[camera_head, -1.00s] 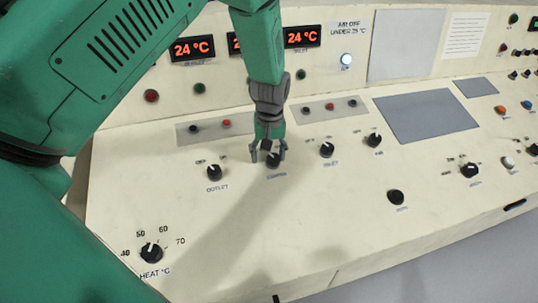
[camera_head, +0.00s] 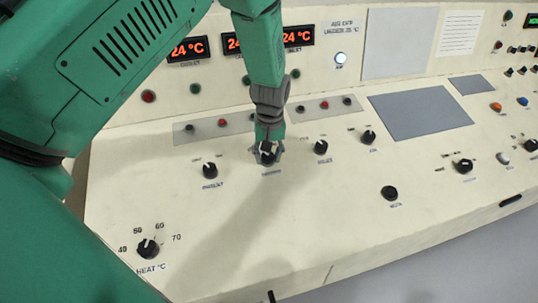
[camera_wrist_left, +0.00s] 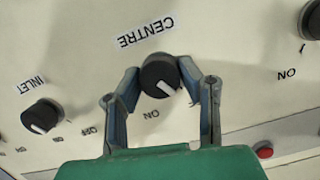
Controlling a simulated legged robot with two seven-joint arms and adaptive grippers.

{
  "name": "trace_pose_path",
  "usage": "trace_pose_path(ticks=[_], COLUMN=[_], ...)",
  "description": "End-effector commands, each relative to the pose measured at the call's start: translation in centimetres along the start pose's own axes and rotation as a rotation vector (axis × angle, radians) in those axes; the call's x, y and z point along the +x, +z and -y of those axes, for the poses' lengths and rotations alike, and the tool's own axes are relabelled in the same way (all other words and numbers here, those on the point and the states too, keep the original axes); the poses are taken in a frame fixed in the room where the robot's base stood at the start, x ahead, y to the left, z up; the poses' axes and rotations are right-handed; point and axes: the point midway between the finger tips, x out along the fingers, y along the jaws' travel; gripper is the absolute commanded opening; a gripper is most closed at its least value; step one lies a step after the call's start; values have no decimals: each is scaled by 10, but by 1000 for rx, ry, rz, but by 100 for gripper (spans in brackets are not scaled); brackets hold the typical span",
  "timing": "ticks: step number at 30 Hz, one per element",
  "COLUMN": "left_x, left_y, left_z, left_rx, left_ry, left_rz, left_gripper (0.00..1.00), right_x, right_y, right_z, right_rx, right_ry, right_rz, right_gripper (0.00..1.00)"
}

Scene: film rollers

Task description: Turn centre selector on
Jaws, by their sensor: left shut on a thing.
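The centre selector (camera_wrist_left: 157,72) is a round black knob with a white pointer mark. In the left wrist view it sits below an upside-down CENTRE label (camera_wrist_left: 147,30), and its mark points down and to the right. An ON label (camera_wrist_left: 151,114) lies just below the knob, left of the line of the mark. My left gripper (camera_head: 267,153) reaches down onto this knob in the head view. In the left wrist view its two fingers (camera_wrist_left: 161,78) are shut on the knob's sides. My right gripper is not in view.
The outlet knob (camera_head: 210,171) stands left of my gripper and the inlet knob (camera_head: 320,147) right of it, both close by. A strip with small buttons (camera_head: 222,124) lies behind. The heat knob (camera_head: 148,247) is at the front left. The panel's front middle is clear.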

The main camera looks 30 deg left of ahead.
Motion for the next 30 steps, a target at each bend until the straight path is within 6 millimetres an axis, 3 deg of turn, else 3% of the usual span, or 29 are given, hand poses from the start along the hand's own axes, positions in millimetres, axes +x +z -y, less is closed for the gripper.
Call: trace_pose_path(ticks=[14, 30], left_x=[-2, -3], left_y=[1, 2], left_z=[-2, -4], left_rx=[78, 526], left_ry=[-12, -116], left_rz=[-2, -3], left_gripper=[4, 4], right_x=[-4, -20], right_y=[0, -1], right_z=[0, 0], right_rx=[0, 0], right_ry=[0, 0], right_rz=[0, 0], right_gripper=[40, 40])
